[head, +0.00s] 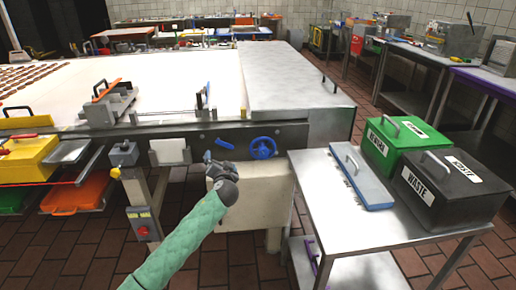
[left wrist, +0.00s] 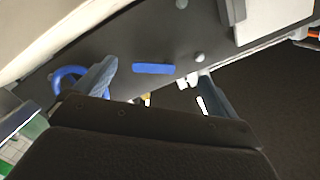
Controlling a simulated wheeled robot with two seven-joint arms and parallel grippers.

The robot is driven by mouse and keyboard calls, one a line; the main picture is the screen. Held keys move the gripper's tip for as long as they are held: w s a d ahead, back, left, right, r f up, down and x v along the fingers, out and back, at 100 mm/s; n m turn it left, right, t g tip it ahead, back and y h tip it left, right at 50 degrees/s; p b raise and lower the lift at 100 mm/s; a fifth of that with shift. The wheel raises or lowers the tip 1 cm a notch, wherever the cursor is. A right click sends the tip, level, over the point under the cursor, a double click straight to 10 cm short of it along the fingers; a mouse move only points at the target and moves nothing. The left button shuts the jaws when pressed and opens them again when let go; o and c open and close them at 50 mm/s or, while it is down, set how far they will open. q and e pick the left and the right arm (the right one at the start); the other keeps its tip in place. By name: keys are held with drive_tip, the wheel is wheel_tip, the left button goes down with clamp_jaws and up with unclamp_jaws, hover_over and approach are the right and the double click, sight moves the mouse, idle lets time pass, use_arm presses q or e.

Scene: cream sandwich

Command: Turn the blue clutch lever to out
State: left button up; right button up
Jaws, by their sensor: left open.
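The blue clutch lever (head: 224,143) is a short blue bar on the dark front panel of the long machine, left of a blue handwheel (head: 263,148). In the left wrist view the lever (left wrist: 153,68) lies nearly level in the picture, ahead of the gap between my fingers. My left gripper (head: 215,160) is just below and left of the lever in the head view. In the left wrist view its two fingers (left wrist: 157,74) are spread and empty, apart from the lever. I see no markings for the lever's positions. My right gripper is not in view.
The handwheel also shows behind my left finger in the left wrist view (left wrist: 68,80). A small round knob (left wrist: 199,57) sits near the other finger. A steel cart (head: 375,225) with a green box (head: 405,145) and a black waste box (head: 450,187) stands at the right.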

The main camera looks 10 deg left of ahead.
sight(225, 146)
use_arm(q)
drive_tip(key=shift+n+t+h, duration=0.3)
drive_tip(key=shift+t+h, duration=0.1)
drive_tip(key=shift+t, duration=0.3)
drive_tip(key=w, duration=0.2)
drive_tip(key=w+r, duration=0.1)
drive_tip(key=w, duration=0.2)
drive_tip(key=w+p, duration=0.1)
drive_tip(key=w, duration=0.1)
drive_tip(key=shift+w+a+r, duration=0.15)
drive_tip(key=shift+w+r, duration=0.05)
drive_tip(key=shift+r, duration=0.1)
drive_tip(key=shift+w+a+f, duration=0.1)
drive_tip(key=shift+w+a, duration=0.05)
drive_tip(key=shift+w, duration=0.25)
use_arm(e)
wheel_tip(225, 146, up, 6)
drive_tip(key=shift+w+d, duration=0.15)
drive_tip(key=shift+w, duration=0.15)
use_arm(q)
drive_tip(key=c, duration=1.4)
drive_tip(key=shift+o, duration=0.2)
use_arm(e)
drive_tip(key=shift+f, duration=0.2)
